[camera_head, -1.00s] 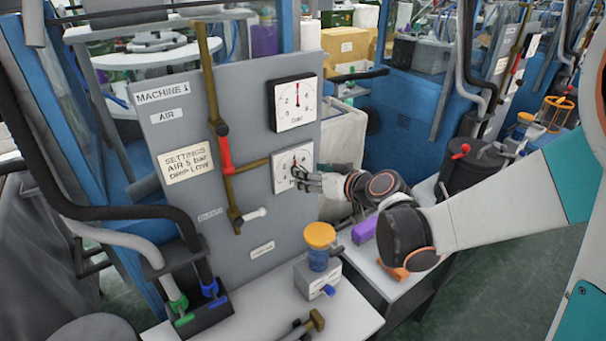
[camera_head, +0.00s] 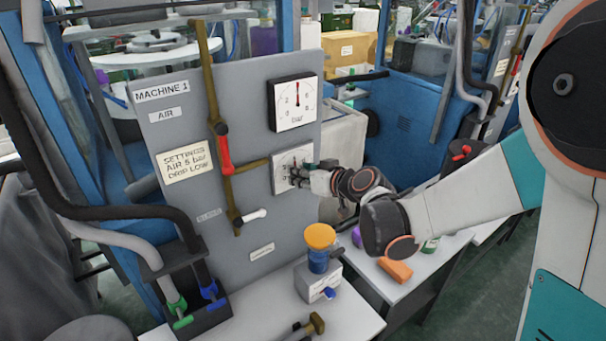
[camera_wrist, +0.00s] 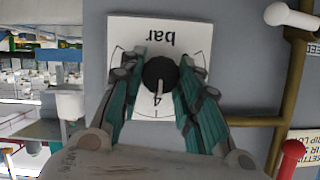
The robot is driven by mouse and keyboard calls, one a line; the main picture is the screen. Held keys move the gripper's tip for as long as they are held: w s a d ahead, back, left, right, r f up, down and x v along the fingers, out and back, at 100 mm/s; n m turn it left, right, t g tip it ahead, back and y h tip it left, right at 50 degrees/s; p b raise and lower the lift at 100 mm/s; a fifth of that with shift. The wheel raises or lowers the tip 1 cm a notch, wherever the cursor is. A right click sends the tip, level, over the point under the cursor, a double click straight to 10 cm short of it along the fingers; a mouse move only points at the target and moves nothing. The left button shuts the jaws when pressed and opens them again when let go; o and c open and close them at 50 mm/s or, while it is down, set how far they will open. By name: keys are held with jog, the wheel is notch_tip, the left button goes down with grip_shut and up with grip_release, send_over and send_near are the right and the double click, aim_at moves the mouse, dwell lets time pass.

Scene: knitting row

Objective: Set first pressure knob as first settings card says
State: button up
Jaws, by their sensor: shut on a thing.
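The first settings card (camera_head: 185,160) is on the grey Machine 1 panel and reads "SETTINGS AIR 5 bar DRIP LOW". The first pressure knob (camera_wrist: 160,73) is a black round knob on a white dial plate (camera_head: 281,178) marked "bar", upside down in the wrist view. My gripper (camera_wrist: 163,68) is shut on the knob, one teal finger on each side. A "4" shows on the dial beside a light mark on the knob. In the head view my gripper (camera_head: 302,172) covers part of the dial. The gauge (camera_head: 294,103) above has a red needle pointing straight up.
A brass pipe with a red lever (camera_head: 224,155) and a white-handled valve (camera_head: 253,215) is left of the dial. An oiler with a yellow cap (camera_head: 319,236) stands on the white shelf below. An orange block (camera_head: 396,270) lies beneath my arm.

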jog(key=shift+w+d+f+m+g+y+b, duration=0.15)
jog(key=shift+m+g+y+b, duration=0.25)
jog(key=shift+m, duration=0.5)
jog(key=shift+m+g+y+b, duration=0.3)
jog(key=shift+m+y+b, duration=0.15)
jog(key=shift+m+y, duration=0.45)
jog(key=o, duration=1.1)
jog(key=shift+c, duration=0.2)
jog(key=shift+d, duration=0.1)
jog(key=v, duration=1.2)
